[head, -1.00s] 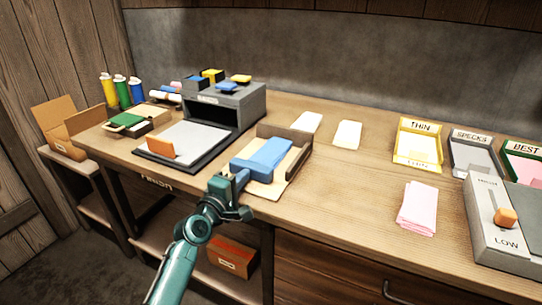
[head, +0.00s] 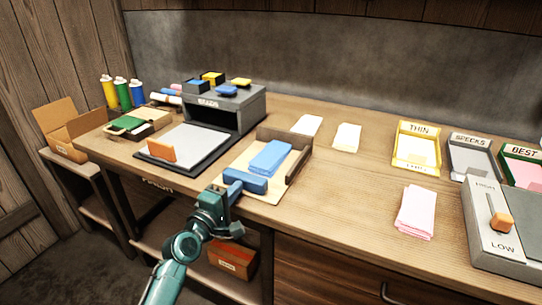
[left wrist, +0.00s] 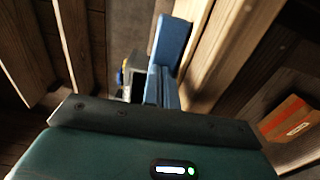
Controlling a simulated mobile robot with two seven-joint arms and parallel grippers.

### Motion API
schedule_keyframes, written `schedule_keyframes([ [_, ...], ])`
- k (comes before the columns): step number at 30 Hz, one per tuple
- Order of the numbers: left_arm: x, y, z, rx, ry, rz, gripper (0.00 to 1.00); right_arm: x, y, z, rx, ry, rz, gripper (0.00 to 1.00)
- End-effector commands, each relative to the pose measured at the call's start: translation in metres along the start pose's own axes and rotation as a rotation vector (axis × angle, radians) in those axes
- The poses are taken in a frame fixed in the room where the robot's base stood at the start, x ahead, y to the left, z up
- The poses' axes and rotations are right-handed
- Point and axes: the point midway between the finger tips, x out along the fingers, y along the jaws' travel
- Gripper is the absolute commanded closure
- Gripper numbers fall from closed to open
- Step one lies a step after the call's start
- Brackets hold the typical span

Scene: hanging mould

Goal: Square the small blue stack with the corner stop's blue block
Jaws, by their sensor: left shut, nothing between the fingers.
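The small blue stack (head: 270,157) lies flat on the beige base of the corner stop (head: 297,165), near its dark raised walls at the back and right. The blue block (head: 245,181) sits at the front left of the base, close before the stack's near end. My left gripper (head: 235,188) is shut and empty at the table's front edge, its tips just in front of the block. In the left wrist view the shut fingers (left wrist: 160,88) point at the block (left wrist: 173,40); I cannot tell whether they touch it. My right gripper is not in view.
A grey pad (head: 187,147) with an orange block lies left of the stop, below a grey box (head: 225,105). Pale sheets (head: 347,136) lie behind, pink sheets (head: 416,211) to the right. A slider box (head: 497,220) and labelled trays (head: 417,148) stand farther right.

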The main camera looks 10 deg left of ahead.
Motion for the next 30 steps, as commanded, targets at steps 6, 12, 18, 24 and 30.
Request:
schedule_keyframes([
  [6,-0.023,0.0,0.0,0.0,-0.001,-0.002,1.0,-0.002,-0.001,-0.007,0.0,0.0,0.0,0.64],
  [12,-0.043,0.0,0.0,0.001,0.0,-0.002,1.0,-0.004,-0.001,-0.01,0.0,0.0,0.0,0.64],
  [18,-0.061,0.0,0.0,0.001,0.0,-0.002,1.0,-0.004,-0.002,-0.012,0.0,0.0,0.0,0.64],
  [24,-0.067,0.0,0.0,0.0,0.0,-0.001,1.0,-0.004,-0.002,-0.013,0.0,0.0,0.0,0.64],
  [30,-0.067,0.0,0.0,0.004,0.0,-0.002,1.0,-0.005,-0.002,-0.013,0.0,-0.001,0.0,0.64],
])
